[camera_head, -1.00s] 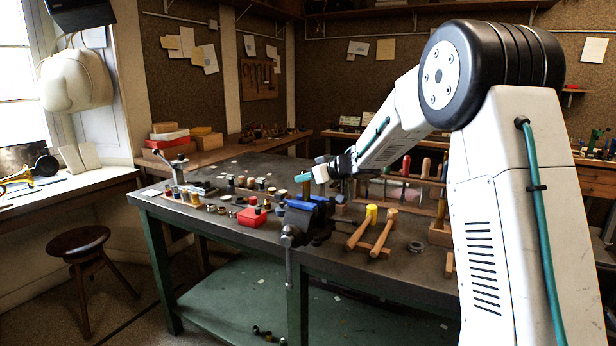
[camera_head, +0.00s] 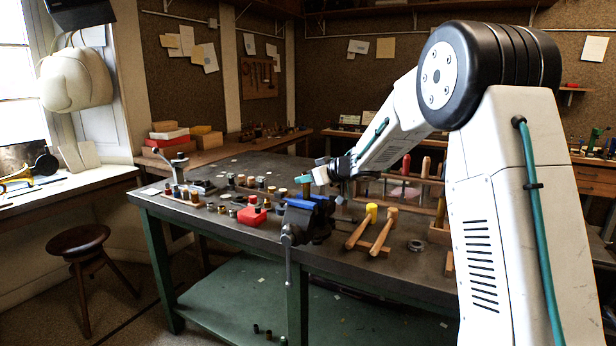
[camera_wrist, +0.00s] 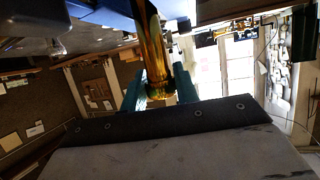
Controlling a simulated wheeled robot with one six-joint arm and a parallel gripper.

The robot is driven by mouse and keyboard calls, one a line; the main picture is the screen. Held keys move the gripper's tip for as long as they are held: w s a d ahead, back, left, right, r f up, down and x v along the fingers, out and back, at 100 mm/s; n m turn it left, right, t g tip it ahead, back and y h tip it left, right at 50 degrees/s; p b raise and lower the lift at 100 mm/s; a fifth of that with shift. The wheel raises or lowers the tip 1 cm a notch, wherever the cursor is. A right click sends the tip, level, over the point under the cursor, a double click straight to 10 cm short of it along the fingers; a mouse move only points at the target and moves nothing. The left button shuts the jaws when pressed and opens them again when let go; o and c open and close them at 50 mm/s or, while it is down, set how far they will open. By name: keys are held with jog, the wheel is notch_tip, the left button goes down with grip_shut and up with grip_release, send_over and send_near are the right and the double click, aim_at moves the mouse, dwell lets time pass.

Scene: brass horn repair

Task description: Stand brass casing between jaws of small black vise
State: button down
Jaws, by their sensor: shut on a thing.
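The brass casing (camera_wrist: 152,50) is a shiny golden tube in the wrist view, held by its flanged end between the teal fingers of my gripper (camera_wrist: 157,92). In the head view my gripper (camera_head: 311,178) is over the black vise (camera_head: 312,222), and a short part of the casing (camera_head: 306,190) shows upright below the fingers. The vise has blue jaw faces (camera_head: 300,204) and a long hanging handle. The casing's other end runs toward the vise's blue part in the wrist view (camera_wrist: 118,7). I cannot tell whether that end is between the jaws or just above them.
A wooden rack with handled tools (camera_head: 405,180) stands behind.

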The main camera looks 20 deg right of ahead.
jog(key=shift+f, duration=1.25)
jog(key=c, duration=1)
grip_release()
jog(key=v, duration=0.7)
jog(key=shift+s+d, duration=0.2)
jog(key=shift+s, duration=0.05)
jog(key=shift+r, duration=0.15)
